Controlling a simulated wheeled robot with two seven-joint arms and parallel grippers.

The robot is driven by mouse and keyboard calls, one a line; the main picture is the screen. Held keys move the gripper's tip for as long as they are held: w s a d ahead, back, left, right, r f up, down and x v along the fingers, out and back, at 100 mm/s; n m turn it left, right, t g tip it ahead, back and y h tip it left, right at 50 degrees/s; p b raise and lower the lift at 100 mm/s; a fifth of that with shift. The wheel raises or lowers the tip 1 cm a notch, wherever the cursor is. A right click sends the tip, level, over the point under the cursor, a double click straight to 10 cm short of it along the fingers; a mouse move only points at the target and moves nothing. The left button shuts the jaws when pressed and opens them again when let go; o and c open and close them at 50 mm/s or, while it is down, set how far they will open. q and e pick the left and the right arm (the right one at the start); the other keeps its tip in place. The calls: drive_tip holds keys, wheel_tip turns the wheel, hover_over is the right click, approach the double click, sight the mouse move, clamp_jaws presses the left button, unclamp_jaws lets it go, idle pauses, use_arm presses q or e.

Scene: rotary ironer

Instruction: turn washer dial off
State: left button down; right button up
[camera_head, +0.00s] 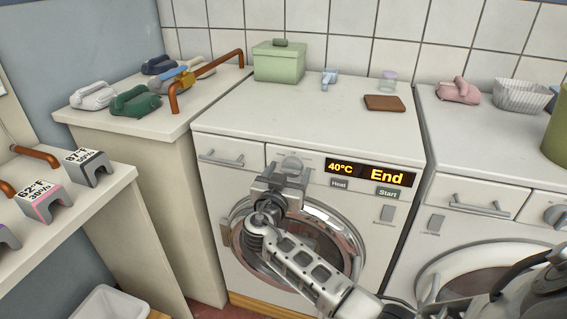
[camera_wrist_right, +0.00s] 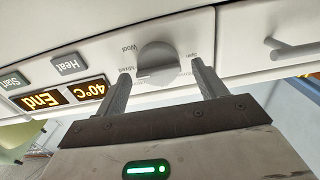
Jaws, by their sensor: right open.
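The washer (camera_head: 225,205) stands in the middle of the head view, its display (camera_head: 370,174) reading 40°C and End. Its round grey dial (camera_head: 291,163) sits left of the display, partly hidden by my right gripper (camera_head: 280,182). In the right wrist view the picture is upside down, and the dial (camera_wrist_right: 158,60) lies between and just beyond the open fingers of my right gripper (camera_wrist_right: 161,70). The fingers flank the dial with gaps; contact is not visible. Labels such as Wool and Mixed ring the dial; its exact setting is unclear. My left gripper is not in view.
Heat (camera_head: 339,184) and Start (camera_head: 387,192) buttons sit under the display. A drawer handle (camera_head: 221,158) is left of the dial. A green box (camera_head: 280,62) and a brown block (camera_head: 384,103) rest on top. Another machine (camera_head: 480,165) stands right.

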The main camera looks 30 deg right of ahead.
drive_tip(key=shift+w+d, duration=0.2)
drive_tip(key=shift+d, duration=0.1)
drive_tip(key=c, duration=1)
drive_tip(key=shift+o, duration=0.2)
